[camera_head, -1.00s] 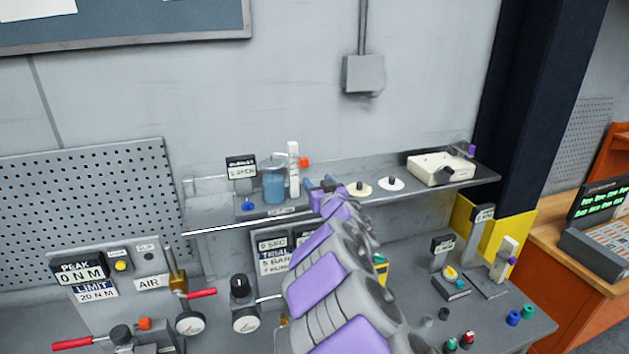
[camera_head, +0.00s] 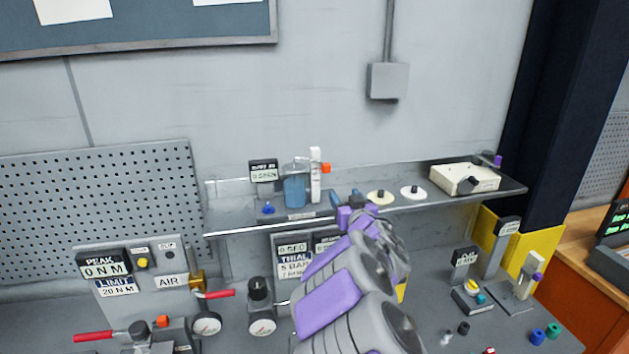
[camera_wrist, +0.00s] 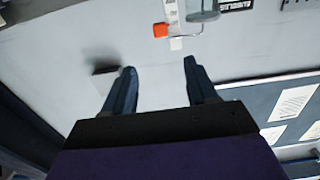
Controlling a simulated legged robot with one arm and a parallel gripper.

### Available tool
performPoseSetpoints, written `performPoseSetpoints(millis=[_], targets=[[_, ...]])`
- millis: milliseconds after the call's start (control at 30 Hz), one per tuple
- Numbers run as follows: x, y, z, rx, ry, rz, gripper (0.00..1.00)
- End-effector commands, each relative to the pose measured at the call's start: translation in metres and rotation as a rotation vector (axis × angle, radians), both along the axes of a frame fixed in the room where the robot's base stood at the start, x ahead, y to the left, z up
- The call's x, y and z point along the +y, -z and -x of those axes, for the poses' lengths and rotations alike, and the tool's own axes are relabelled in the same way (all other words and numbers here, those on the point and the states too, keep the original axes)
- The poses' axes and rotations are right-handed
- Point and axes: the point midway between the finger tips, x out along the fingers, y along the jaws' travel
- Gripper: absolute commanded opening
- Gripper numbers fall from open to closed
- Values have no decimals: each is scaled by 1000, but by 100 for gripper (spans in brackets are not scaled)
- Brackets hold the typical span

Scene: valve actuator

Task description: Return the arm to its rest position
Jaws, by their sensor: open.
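My purple and grey arm rises from the bottom centre of the head view and reaches toward the shelf. My gripper (camera_head: 347,203) is at its far end, small and partly hidden by the arm, in front of the shelf edge. In the wrist view my gripper (camera_wrist: 158,82) shows two dark blue fingers spread apart with nothing between them.
The shelf (camera_head: 240,226) holds a blue jar (camera_head: 294,190), discs and a white tray (camera_head: 464,179). A grey wall box (camera_head: 388,80) hangs above. The wall space over the shelf is clear.

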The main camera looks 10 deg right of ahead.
Motion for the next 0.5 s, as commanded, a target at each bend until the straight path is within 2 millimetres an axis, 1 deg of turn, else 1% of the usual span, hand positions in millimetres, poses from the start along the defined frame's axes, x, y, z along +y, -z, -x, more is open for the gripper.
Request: performPoseSetpoints(millis=[67,167,267,367,400,467,500], targets=[[-2,1,1,5,13,3,57],[-12,2,10,27,70,17,57],[-33,10,30,86,185,34,57],[-55,26,64,185,321,38,57],[-61,35,79,233,368,34,57],[-66,48,103,306,428,26,57],[-69,61,120,362,463,18,57]])
